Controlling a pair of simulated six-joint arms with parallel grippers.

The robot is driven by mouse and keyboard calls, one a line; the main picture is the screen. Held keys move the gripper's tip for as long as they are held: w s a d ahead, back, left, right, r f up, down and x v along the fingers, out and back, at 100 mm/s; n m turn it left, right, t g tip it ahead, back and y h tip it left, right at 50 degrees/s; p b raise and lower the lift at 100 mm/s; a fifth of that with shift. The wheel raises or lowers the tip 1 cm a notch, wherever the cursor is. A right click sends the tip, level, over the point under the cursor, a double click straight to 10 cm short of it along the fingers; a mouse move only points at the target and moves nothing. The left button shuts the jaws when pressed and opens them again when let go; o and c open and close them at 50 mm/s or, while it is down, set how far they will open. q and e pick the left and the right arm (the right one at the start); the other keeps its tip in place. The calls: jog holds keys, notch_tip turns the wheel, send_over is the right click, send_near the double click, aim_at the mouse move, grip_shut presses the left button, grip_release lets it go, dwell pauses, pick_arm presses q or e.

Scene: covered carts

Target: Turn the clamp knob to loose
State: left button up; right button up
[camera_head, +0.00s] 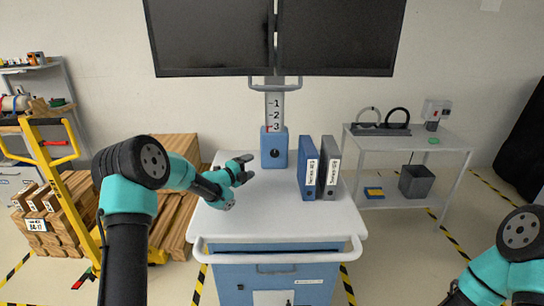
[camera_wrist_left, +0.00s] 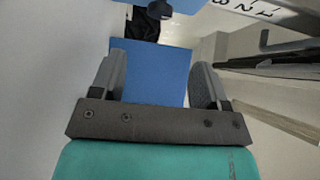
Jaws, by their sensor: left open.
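The clamp block (camera_head: 265,148) is blue and stands upright at the back of the cart (camera_head: 270,212), under a column with the marks 1, 2 and 3. Its dark round knob (camera_head: 275,153) faces me; how it is turned cannot be read. In the left wrist view, a black knob (camera_wrist_left: 160,9) shows at the top edge. My left gripper (camera_head: 249,169) is open and empty, to the left of the block, in front of it and apart from it. In the wrist view, a flat blue face lies beyond its open fingers (camera_wrist_left: 158,84). My right gripper is out of frame.
A blue binder (camera_head: 308,170) and a grey binder (camera_head: 328,168) stand right of the block. Dark monitors (camera_head: 330,38) hang above it. A grey side table (camera_head: 410,143) stands right; a yellow pallet truck (camera_head: 55,155) and boxes stand left. The cart's front is clear.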

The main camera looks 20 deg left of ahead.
aim_at(273, 154)
pick_arm(q)
jog(key=x, duration=1.3)
jog(key=shift+c, duration=0.4)
jog(key=c, duration=0.8)
jog(key=shift+f+n+t+h, duration=0.1)
jog(key=shift+n+t+h, duration=0.2)
jog(key=shift+n+t, duration=0.75)
